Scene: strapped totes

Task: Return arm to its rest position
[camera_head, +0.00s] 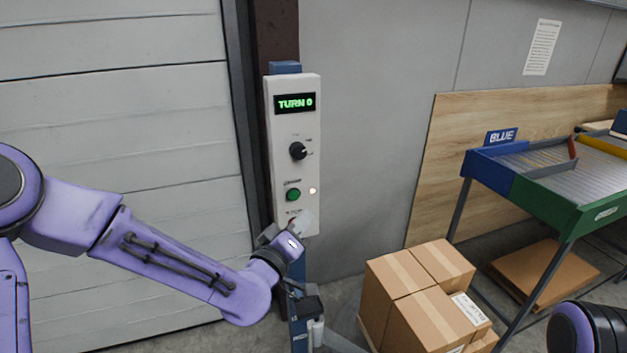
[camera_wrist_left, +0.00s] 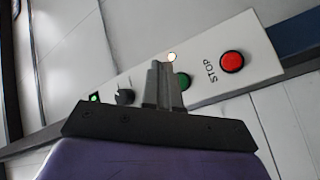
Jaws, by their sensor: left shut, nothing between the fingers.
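My left arm reaches in from the left in the head view, and its gripper (camera_head: 303,223) is in front of the lower end of a white control panel (camera_head: 281,140). In the left wrist view the fingers (camera_wrist_left: 164,75) are together and empty, in front of the panel (camera_wrist_left: 210,85). The green button (camera_head: 293,195) shows beside the gripper, and the red STOP button (camera_wrist_left: 232,62) is clear in the wrist view. The panel has a black knob (camera_head: 298,151) and a display (camera_head: 295,103) reading "TURN 0". Whether the fingers touch the panel is unclear. My right gripper is out of view.
A grey shutter door (camera_head: 120,100) is left of the panel. Stacked cardboard boxes (camera_head: 405,295) stand on the right, near my left gripper. A roller table with a BLUE sign (camera_head: 502,137) is farther right. My right arm's edge shows at the bottom right.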

